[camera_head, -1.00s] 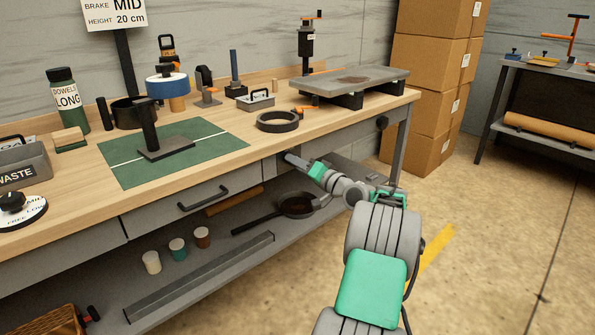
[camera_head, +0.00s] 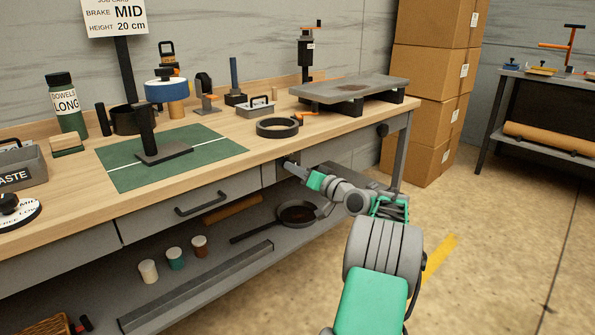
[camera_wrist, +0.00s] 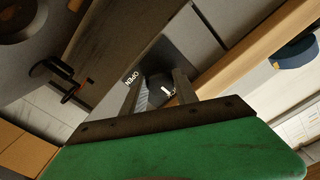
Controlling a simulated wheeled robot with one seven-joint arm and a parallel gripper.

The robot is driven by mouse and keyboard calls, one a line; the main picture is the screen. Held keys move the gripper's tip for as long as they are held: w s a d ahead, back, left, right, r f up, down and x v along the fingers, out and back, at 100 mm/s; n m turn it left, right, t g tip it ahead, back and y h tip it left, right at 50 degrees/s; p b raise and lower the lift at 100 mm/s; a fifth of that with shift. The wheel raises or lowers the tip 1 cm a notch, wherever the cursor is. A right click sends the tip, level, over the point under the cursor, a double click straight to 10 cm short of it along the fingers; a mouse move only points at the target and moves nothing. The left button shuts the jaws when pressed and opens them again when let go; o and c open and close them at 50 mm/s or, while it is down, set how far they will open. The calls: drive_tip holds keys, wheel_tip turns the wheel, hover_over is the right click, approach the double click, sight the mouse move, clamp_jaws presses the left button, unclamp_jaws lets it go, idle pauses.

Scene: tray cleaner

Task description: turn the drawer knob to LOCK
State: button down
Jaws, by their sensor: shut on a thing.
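The dark drawer knob (camera_wrist: 160,90) sits between the two fingers of my gripper (camera_wrist: 158,92) in the wrist view. A white mark shows on the knob, and the word OPEN is printed on the panel beside it. I cannot read a LOCK label. In the head view my gripper (camera_head: 289,164) reaches the bench's front panel, right of the drawer (camera_head: 190,208) with its dark handle. My gripper is shut on the knob. In the head view the gripper hides the knob. The drawer front looks flush with the bench.
The wooden benchtop (camera_head: 245,150) above holds a green mat (camera_head: 112,177), a black ring (camera_head: 277,127) and a raised grey plate (camera_head: 350,88). A pan (camera_head: 297,213) and several cups are on the shelf below. Boxes (camera_head: 430,80) stand behind right. The floor at right is open.

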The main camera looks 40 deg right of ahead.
drive_tip(key=c, duration=1)
unclamp_jaws()
drive_tip(key=shift+o, duration=0.2)
drive_tip(key=s+p, duration=0.2)
drive_tip(key=s, duration=0.6)
drive_tip(key=shift+d, duration=0.15)
